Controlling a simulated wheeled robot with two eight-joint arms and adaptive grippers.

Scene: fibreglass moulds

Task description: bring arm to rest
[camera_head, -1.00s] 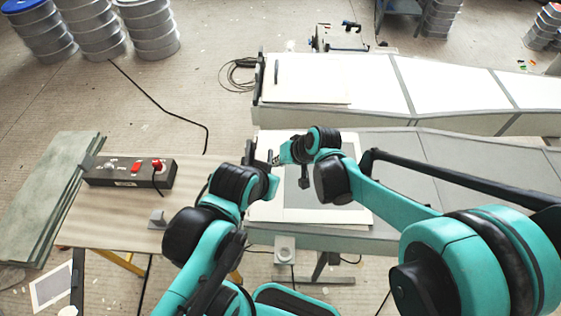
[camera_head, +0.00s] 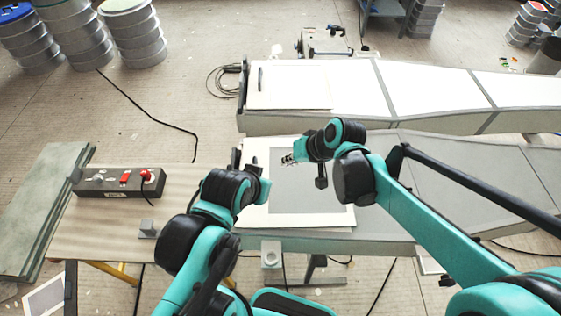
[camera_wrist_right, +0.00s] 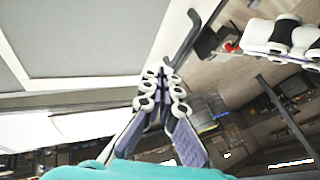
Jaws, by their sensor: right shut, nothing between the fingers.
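My right gripper (camera_head: 288,159) is above the near mould's left end, its fingers pointing left in the head view. It is shut and empty. In the right wrist view its fingers (camera_wrist_right: 166,70) meet at the tips with nothing between them. My left arm comes up from the bottom and its wrist (camera_head: 232,188) ends beside the near mould's left edge. The near grey mould (camera_head: 440,170) carries a white sheet with a grey patch (camera_head: 305,195) below my right gripper.
A wooden table (camera_head: 105,225) at left holds a dark control box (camera_head: 90,182) with red switches. A white mould (camera_head: 420,90) lies behind the grey one. Green boards (camera_head: 40,205) lie at far left. Drums (camera_head: 135,35) stand at the back left. A black cable crosses the floor.

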